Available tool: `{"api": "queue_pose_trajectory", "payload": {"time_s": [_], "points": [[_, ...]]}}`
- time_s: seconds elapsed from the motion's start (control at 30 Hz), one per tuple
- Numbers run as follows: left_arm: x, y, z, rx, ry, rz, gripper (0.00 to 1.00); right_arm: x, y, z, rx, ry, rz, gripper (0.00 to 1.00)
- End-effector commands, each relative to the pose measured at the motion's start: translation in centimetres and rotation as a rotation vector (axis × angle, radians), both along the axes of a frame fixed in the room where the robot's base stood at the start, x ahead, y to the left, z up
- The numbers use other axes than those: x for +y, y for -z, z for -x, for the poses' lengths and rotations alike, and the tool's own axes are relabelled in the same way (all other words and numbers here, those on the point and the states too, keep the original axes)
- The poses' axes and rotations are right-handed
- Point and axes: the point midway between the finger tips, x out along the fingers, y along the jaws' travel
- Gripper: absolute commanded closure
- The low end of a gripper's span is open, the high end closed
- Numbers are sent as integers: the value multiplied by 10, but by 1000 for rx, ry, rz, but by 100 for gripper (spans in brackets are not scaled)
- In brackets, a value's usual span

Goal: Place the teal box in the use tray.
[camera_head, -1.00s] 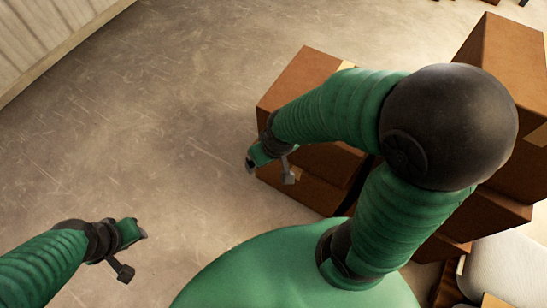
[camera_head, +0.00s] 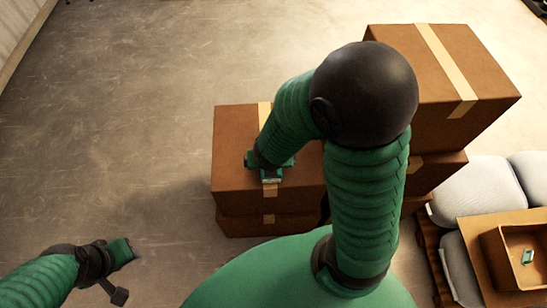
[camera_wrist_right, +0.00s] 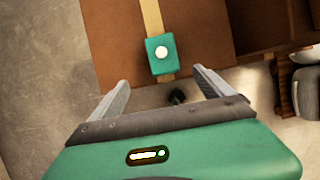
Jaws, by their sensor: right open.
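The teal box (camera_wrist_right: 161,54), with a white round spot on its face, lies on the tape strip of a cardboard box in the right wrist view. An open brown tray (camera_head: 493,260), possibly the use tray, is at the right edge.
A small teal and white item (camera_head: 527,257) lies inside the brown tray. Taller stacked cartons (camera_head: 450,80) stand behind and right of the lower cardboard box (camera_head: 232,150). Grey sacks (camera_head: 475,190) lie near the tray. The floor at left is clear.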

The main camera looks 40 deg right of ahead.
Motion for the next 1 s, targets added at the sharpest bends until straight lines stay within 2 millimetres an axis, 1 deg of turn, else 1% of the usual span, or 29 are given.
{"api": "queue_pose_trajectory", "payload": {"time_s": [0.07,0.2,0.3,0.4,0.5,0.57,0.63,0.8,0.83,0.9,1.0], "points": [[0,15,1,1,0,0,64,-4,17,-2,3,-7,3,9],[-1,46,2,2,0,0,64,-11,55,-14,2,-4,2,9],[-1,64,2,2,0,0,64,-15,80,-24,4,-2,5,9],[-1,77,2,1,0,0,64,-18,99,-32,4,-2,6,9],[-1,83,2,1,0,0,64,-20,108,-36,2,-3,8,9],[-1,85,2,1,0,0,64,-21,111,-38,1,-3,7,9],[-1,90,2,1,0,0,64,-24,118,-41,2,-2,6,9],[-1,108,2,1,0,0,64,-32,149,-54,3,-1,5,9],[-1,110,2,1,0,0,64,-33,152,-55,3,-2,4,9],[-1,111,2,1,0,0,64,-35,156,-58,2,0,4,9],[-1,110,2,1,0,0,64,-35,155,-59,1,0,5,9]]}}
